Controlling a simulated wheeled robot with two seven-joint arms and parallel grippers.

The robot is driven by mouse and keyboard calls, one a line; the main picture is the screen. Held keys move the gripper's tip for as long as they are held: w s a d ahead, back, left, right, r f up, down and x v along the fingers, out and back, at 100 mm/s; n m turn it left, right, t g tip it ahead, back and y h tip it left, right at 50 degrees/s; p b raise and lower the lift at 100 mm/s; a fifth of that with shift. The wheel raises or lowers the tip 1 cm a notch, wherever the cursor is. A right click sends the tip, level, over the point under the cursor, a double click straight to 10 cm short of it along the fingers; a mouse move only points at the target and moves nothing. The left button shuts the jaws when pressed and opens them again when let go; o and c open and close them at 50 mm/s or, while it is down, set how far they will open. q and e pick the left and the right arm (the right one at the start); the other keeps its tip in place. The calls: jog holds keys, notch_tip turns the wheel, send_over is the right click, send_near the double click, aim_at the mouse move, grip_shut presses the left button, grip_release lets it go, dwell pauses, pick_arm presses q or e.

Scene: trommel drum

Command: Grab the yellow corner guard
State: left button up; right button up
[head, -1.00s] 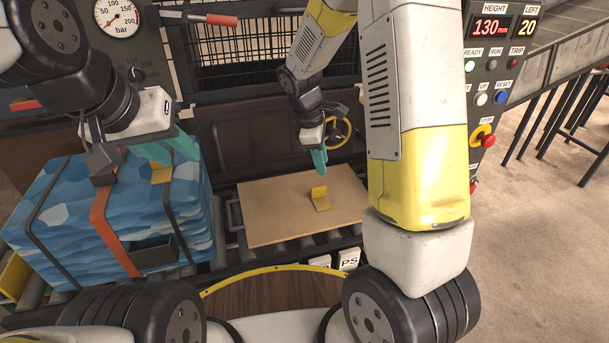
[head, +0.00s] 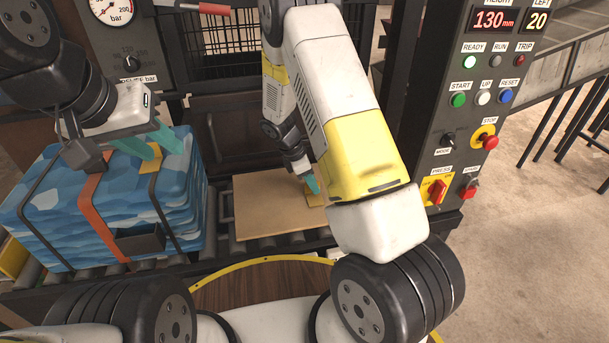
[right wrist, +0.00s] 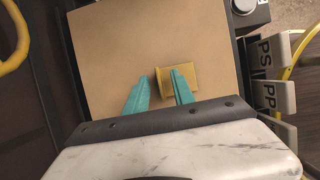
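A yellow corner guard (head: 314,200) lies on the tan board (head: 262,212), partly hidden by my right gripper (head: 311,184). In the right wrist view, the guard (right wrist: 190,78) is a small L-shaped piece. There my right gripper (right wrist: 158,92) is open, its teal fingers apart. The right finger overlaps the guard in the picture, and the left finger is clear of it to the left; I cannot tell if they touch. A second yellow guard (head: 151,163) sits on the top front edge of the blue bale (head: 60,205). My left gripper (head: 152,143) is there, its fingers apart.
An orange strap (head: 92,205) and dark straps cross the bale. The board lies on rollers, with labelled white keys (right wrist: 276,92) beside it. A control panel (head: 470,120) stands at the right. A yellow ring (right wrist: 12,40) shows in the right wrist view.

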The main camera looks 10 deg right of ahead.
jog(key=shift+d+f, duration=0.1)
jog(key=shift+f, duration=0.15)
grip_shut()
jog(key=shift+r, duration=0.15)
